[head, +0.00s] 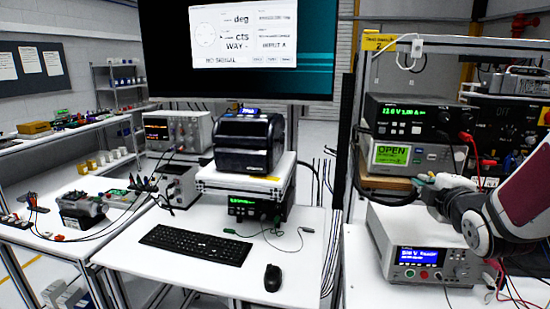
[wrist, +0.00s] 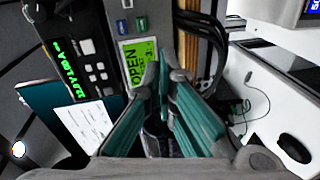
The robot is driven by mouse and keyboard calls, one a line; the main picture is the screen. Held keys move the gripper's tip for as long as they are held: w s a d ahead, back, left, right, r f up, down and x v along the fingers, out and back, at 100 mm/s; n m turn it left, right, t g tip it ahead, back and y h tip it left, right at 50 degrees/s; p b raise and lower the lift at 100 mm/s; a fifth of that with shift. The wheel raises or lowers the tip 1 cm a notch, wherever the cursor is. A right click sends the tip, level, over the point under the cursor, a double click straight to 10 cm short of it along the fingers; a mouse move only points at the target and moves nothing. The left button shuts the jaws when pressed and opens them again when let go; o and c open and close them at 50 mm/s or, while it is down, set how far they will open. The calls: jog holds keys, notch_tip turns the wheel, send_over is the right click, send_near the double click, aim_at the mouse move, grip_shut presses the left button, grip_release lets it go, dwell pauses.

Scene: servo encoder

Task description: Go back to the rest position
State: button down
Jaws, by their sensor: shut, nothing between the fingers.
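My gripper (head: 424,182) is at the right in the head view, at the end of my arm, beside the instrument stack. It is in the air above the white bench tester (head: 425,252) with the blue screen. In the wrist view the teal fingers of my gripper (wrist: 163,72) come together at the tips. They are shut, with nothing held between them. Beyond the tips is the instrument with the green OPEN display (wrist: 138,62), which also shows in the head view (head: 391,155). I cannot tell the exact gap between the fingers and that instrument.
A power supply (head: 408,116) with a green readout sits on top of the stack, and red leads hang nearby. A black printer (head: 249,143) stands on a white platform. A keyboard (head: 195,244) and mouse (head: 273,278) lie on the white bench. The bench front is mostly clear.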

jog(key=s+a+m+g+y, duration=0.1)
jog(key=s+a+m+g, duration=0.2)
jog(key=s+a, duration=0.3)
jog(key=s+a+m+g+y, duration=0.1)
jog(key=s+a+m+g, duration=0.2)
jog(key=s, duration=0.9)
jog(key=s+a+f+m+g+y, duration=0.1)
jog(key=s+a+m+g, duration=0.3)
jog(key=s+a+m, duration=0.4)
jog(key=shift+s+a, duration=0.55)
jog(key=shift+a, duration=0.1)
